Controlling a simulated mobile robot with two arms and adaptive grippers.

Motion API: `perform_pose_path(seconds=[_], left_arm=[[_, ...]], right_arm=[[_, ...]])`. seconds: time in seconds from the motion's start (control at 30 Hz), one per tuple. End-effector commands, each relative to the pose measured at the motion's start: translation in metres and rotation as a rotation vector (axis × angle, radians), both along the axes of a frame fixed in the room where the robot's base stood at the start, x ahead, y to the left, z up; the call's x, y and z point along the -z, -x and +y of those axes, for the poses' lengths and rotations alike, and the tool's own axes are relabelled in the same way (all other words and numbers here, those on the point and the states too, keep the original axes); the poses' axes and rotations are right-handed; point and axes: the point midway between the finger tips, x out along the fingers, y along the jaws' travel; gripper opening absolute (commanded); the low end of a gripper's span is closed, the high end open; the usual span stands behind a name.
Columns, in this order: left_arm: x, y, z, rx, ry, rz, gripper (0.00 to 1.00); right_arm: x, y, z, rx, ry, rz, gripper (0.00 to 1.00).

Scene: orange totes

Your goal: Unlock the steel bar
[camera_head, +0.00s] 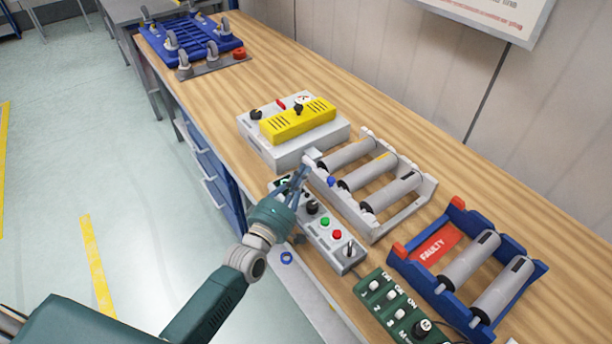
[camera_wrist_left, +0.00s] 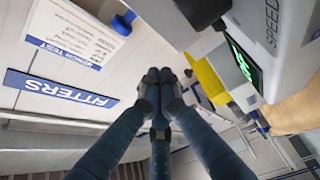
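My left gripper (camera_head: 301,175) reaches in over the table's near edge, between the grey control box (camera_head: 330,228) and the grey roller frame (camera_head: 372,205). In the left wrist view the fingertips (camera_wrist_left: 160,78) are together, with nothing seen between them. The roller frame carries several grey rollers and has a blue knob (camera_head: 331,181) on its near side, just right of my fingertips. A blue knob (camera_wrist_left: 122,23) also shows in the left wrist view, apart from the fingers. I cannot tell which part is the steel bar. My right gripper is out of view.
A box with a yellow top (camera_head: 300,120) stands behind my gripper. A blue frame labelled FAULTY (camera_head: 437,246) and a green switch box (camera_head: 400,308) are at the right. A blue rack (camera_head: 192,42) lies at the far end. The table between rack and yellow-topped box is clear.

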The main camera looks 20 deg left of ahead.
Motion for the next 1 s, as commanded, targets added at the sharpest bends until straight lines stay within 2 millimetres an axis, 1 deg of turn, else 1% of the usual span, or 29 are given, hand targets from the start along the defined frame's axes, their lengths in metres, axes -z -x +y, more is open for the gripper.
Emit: perform_pose_path(seconds=[0.03,0.13,0.2,0.27,0.4,0.5,0.57,0.67,0.83,1.0], left_arm=[[0.009,0.014,0.001,0.002,-0.001,0.01,0.0],[0.01,0.035,0.005,0.002,-0.003,0.008,0.0],[0.011,0.048,0.007,0.002,-0.001,0.007,0.0],[0.011,0.058,0.009,0.002,0.0,0.007,0.0],[0.011,0.075,0.013,0.002,-0.002,0.006,0.0],[0.01,0.081,0.014,0.001,-0.003,0.006,0.0],[0.009,0.083,0.014,0.001,-0.003,0.005,0.0],[0.009,0.084,0.014,0.001,-0.003,0.005,0.0],[0.009,0.084,0.014,0.001,-0.002,0.005,0.0],[0.009,0.083,0.014,0.001,-0.002,0.005,0.0]], right_arm=[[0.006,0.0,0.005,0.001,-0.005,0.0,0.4],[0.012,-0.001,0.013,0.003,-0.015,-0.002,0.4],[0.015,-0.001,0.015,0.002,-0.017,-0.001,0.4],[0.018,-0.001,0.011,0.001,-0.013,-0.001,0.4],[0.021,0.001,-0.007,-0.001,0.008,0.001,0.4],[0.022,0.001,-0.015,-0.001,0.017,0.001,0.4],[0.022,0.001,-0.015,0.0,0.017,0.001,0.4],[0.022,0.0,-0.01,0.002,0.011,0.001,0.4],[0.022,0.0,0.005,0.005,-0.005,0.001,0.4],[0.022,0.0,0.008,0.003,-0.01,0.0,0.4]])
